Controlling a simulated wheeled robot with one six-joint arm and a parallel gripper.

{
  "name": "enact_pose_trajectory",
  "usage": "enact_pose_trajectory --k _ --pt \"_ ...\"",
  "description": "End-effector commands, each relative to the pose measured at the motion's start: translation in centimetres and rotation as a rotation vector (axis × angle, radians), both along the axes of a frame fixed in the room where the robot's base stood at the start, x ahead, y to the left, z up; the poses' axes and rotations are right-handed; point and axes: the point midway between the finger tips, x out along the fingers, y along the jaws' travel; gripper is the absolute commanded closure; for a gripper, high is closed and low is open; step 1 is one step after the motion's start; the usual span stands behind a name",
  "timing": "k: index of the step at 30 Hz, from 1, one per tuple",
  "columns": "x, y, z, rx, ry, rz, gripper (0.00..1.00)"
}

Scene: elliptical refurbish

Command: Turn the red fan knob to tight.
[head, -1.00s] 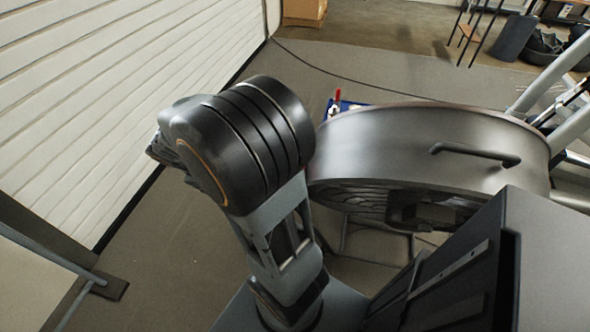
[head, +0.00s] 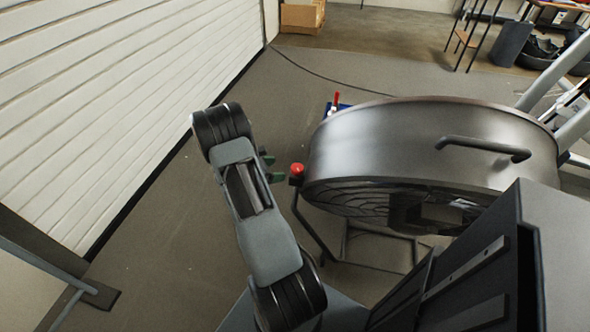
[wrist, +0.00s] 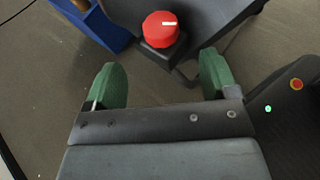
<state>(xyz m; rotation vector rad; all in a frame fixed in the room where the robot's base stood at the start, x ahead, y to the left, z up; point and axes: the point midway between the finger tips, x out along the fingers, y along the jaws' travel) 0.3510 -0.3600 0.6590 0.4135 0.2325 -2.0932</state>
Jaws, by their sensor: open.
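The red fan knob (head: 297,169) sits on the left side of the large round grey fan (head: 400,150). In the wrist view the knob (wrist: 160,29) is a round red cap with a white mark pointing right, on a dark mount. My gripper (wrist: 158,85) has two green fingertips, open with nothing between them. The knob lies beyond the fingertips, roughly between them in the picture and not touched. In the head view my gripper (head: 269,168) shows partly behind my arm, just left of the knob.
A blue bin (head: 340,107) with a red-handled item stands behind the fan; in the wrist view the blue bin (wrist: 103,27) is at upper left. The white slatted wall (head: 110,90) runs along the left. Grey floor lies clear between wall and fan.

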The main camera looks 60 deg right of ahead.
Motion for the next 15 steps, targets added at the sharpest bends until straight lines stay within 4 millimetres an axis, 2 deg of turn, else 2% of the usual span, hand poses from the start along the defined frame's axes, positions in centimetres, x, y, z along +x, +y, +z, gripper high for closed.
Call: enact_pose_trajectory --k 6,15 --pt "-2.2 -3.3 -1.8 0.000 -0.001 -0.004 0.20" --pt "-4.0 -6.3 -3.2 0.001 -0.002 -0.003 0.20"
